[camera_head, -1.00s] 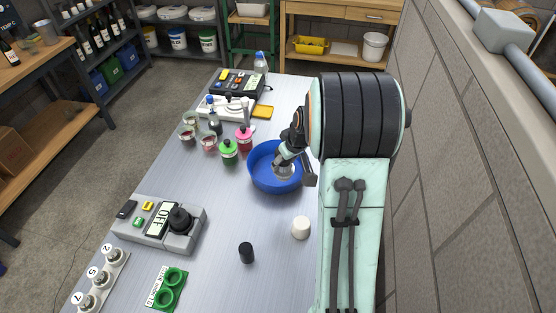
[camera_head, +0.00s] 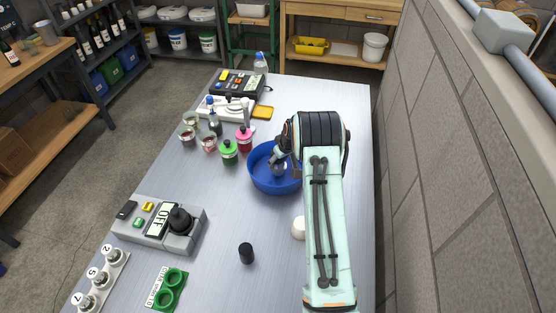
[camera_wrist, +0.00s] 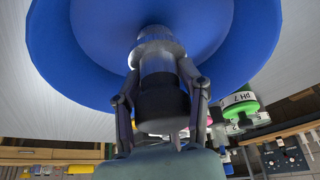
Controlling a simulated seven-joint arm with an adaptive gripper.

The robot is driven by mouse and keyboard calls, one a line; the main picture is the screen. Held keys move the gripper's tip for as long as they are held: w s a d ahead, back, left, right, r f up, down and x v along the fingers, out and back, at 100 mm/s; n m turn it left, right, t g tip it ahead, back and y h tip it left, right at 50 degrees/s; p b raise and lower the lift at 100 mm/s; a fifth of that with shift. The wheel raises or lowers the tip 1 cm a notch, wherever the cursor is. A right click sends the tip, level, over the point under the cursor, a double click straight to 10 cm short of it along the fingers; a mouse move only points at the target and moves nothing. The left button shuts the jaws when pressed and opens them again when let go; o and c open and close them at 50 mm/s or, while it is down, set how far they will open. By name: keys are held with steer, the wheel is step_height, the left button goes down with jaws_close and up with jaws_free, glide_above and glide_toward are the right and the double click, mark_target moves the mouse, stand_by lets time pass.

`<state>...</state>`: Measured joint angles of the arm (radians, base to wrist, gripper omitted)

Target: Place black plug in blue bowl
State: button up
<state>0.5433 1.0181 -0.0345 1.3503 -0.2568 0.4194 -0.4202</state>
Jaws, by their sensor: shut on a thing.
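The black plug (camera_head: 246,253) stands upright on the bench in front of the blue bowl, apart from my gripper. The blue bowl (camera_head: 262,183) sits at the middle of the bench; its wide blue surface also fills the top of the wrist view (camera_wrist: 60,50). My gripper (camera_head: 279,166) is over the bowl. In the wrist view its fingers (camera_wrist: 162,90) are shut on a silver and dark cylinder (camera_wrist: 158,58). The cylinder's silver end points toward the bowl; I cannot tell whether it touches. My arm hides the bowl's right side.
A white plug (camera_head: 299,228) stands right of the black plug, partly behind my arm. Green and pink-capped bottles (camera_head: 229,150) stand close left of the bowl. A grey device reading OFF (camera_head: 160,224) and a green two-ring holder (camera_head: 168,289) lie left. The bench between is clear.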

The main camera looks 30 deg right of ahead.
steer(key=shift+f, duration=0.15)
steer(key=o, duration=1.3)
